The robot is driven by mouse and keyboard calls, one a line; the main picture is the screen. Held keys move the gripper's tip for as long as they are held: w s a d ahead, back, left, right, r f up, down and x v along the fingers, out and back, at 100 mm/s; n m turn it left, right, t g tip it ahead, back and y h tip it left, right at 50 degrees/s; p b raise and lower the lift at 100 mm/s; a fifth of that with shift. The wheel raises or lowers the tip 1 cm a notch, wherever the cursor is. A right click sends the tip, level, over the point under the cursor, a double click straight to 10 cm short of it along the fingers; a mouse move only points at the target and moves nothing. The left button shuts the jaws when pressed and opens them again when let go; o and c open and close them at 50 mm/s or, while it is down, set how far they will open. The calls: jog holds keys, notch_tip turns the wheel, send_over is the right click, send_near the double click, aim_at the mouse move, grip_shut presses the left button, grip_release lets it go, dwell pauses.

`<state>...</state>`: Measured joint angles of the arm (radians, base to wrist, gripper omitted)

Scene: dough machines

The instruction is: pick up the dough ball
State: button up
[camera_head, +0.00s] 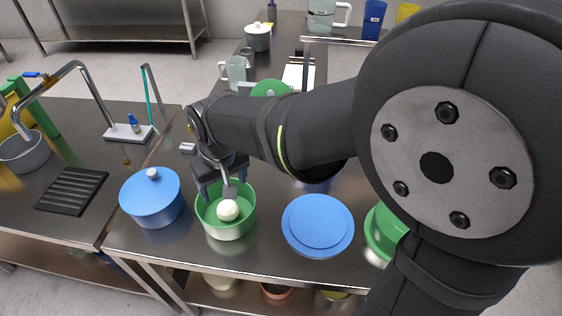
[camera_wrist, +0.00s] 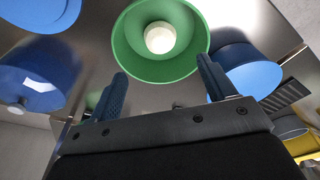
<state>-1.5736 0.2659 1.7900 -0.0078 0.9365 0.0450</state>
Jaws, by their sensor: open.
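A round, cream-white dough ball (camera_head: 228,210) sits inside a green bowl (camera_head: 226,232) on the metal counter. In the wrist view, the dough ball (camera_wrist: 160,37) lies near the middle of the green bowl (camera_wrist: 125,50). My gripper (camera_head: 215,190) is above the bowl, at its far side, pointing down, with the dough in front of it. In the wrist view, my gripper's two fingers (camera_wrist: 162,68) are spread apart with nothing between them. The ball lies beyond the fingertips, roughly in line with the gap.
A blue lidded pot (camera_head: 152,205) stands close to the bowl's left. A flat blue round piece (camera_head: 318,226) lies to its right, and another green container (camera_head: 384,232) is partly hidden by my arm. A sink faucet (camera_head: 62,72) and black rack (camera_head: 72,190) are further left.

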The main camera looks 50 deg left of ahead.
aim_at(226, 205)
jog(key=f, duration=0.4)
jog(key=a+f, duration=0.1)
jog(key=f, duration=0.2)
jog(key=a+f, duration=0.1)
jog(key=f, duration=0.3)
jog(key=shift+a+f, duration=0.1)
jog(key=shift+f, duration=0.2)
jog(key=c, duration=1.1)
jog(key=shift+r, duration=0.15)
